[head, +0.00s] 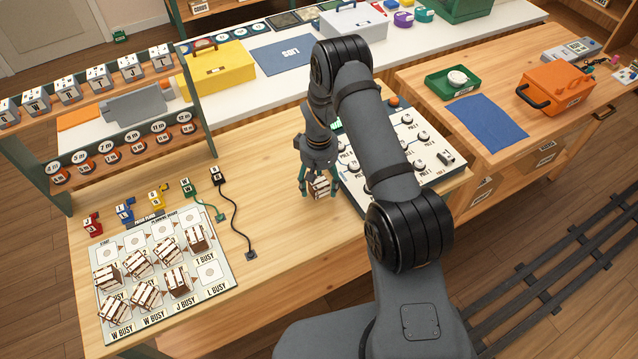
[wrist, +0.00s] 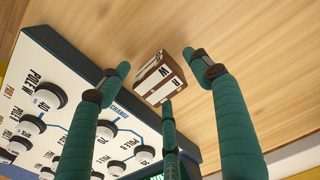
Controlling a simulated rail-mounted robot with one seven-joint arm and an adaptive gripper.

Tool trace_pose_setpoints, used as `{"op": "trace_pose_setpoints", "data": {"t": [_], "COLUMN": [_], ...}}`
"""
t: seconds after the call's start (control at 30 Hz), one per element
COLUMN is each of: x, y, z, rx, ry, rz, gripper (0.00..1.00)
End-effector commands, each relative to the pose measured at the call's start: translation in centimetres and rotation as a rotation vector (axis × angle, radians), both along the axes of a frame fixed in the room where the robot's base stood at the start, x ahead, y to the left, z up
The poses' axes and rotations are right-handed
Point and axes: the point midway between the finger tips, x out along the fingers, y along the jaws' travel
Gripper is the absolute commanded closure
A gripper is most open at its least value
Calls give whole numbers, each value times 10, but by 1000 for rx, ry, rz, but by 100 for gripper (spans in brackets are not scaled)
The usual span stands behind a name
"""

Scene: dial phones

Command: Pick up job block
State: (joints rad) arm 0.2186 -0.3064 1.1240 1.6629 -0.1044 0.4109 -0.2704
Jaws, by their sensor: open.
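A brown and white job block (head: 321,187) sits on the wooden table beside the dial panel (head: 437,176). The block also shows in the wrist view (wrist: 161,79), tilted in the picture, with dark lettering on its pale faces. My gripper (head: 318,178) is open right above the block, its green fingers pointing down around it. In the wrist view the fingertips (wrist: 158,76) stand to the left, right and below the block. No finger clearly touches it, and how deep it lies between them cannot be told. Several similar blocks (head: 142,294) stand on the board at the front left.
The dial panel (wrist: 60,105) lies close beside the block. A black cable (head: 236,222) and small coloured plugs (head: 125,211) lie behind the board (head: 223,283). A shelf rack (head: 110,155) stands at the left.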

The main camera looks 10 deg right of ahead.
Motion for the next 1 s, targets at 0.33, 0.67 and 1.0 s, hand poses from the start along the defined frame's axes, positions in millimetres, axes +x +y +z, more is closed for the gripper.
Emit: {"op": "trace_pose_setpoints", "data": {"t": [0.33, 0.67, 1.0], "x": [0, 0, 0], "y": [0, 0, 0], "z": [-7, -6, -6], "rx": [0, 0, 0], "ry": [-1, -1, -1], "rz": [0, 0, 0], "gripper": [37, 56, 76]}}
